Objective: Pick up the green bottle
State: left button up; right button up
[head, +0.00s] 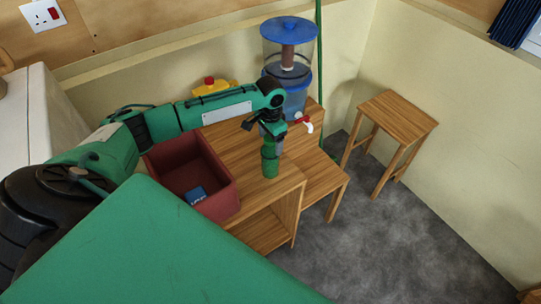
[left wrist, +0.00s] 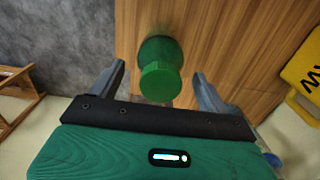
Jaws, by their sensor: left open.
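The green bottle (head: 270,161) stands upright on the wooden cabinet top (head: 232,137), near its front right edge in the head view. My left gripper (head: 271,128) is directly above the bottle, pointing down. In the left wrist view the bottle (left wrist: 160,70) shows between the two spread fingers of my left gripper (left wrist: 160,92), with a gap on each side. The gripper is open and holds nothing. My right gripper is not in view.
A dark red crate (head: 232,190) with a blue item inside stands left of the bottle. A water dispenser (head: 288,60) with a red-handled tap stands behind. A yellow object (head: 214,88) lies behind my arm. A wooden stool (head: 398,112) stands right.

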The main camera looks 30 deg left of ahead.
pick_arm(q)
jog(key=shift+f, duration=0.75)
jog(key=c, duration=1.7)
jog(key=shift+r, duration=0.1)
grip_shut()
jog(key=shift+r, duration=0.1)
